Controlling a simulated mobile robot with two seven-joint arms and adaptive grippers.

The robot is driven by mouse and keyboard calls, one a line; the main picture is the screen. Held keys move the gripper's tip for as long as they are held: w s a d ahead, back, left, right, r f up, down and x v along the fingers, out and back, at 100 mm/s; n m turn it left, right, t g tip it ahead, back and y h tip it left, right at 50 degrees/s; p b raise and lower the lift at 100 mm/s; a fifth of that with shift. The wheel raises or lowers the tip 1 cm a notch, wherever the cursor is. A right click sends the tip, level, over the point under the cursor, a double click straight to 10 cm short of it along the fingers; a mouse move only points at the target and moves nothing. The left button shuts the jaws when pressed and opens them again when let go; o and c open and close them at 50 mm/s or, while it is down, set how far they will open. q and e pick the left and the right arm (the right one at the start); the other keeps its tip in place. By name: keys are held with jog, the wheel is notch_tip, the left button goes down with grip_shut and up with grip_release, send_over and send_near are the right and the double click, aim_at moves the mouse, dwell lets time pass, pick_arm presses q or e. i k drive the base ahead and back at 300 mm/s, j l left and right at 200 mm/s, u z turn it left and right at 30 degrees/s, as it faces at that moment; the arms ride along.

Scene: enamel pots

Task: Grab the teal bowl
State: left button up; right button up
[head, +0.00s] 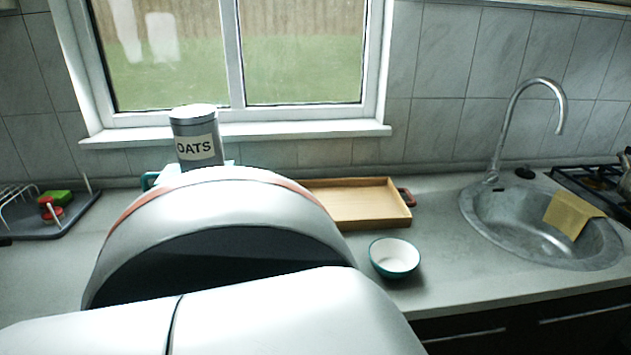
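The teal bowl (384,270), white inside, sits upright on the grey counter, in front of the wooden tray and left of the sink. It looks empty. A large pale part of my own arm fills the lower left and middle of the head view, with its edge close to the bowl in the picture. Neither of my grippers can be made out in this view. The arm hides much of the counter to the left of the bowl.
A wooden tray (367,221) lies behind the bowl. An oats tin (196,150) stands near the window. A sink (482,218) with a yellow cloth (573,214) is at right, beside a hob (592,189). A dish rack (75,219) is at left. Counter between bowl and sink is clear.

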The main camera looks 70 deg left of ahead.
aim_at(393, 258)
jog(key=u, duration=2.1)
jog(key=l+u, duration=0.3)
jog(key=l, duration=0.65)
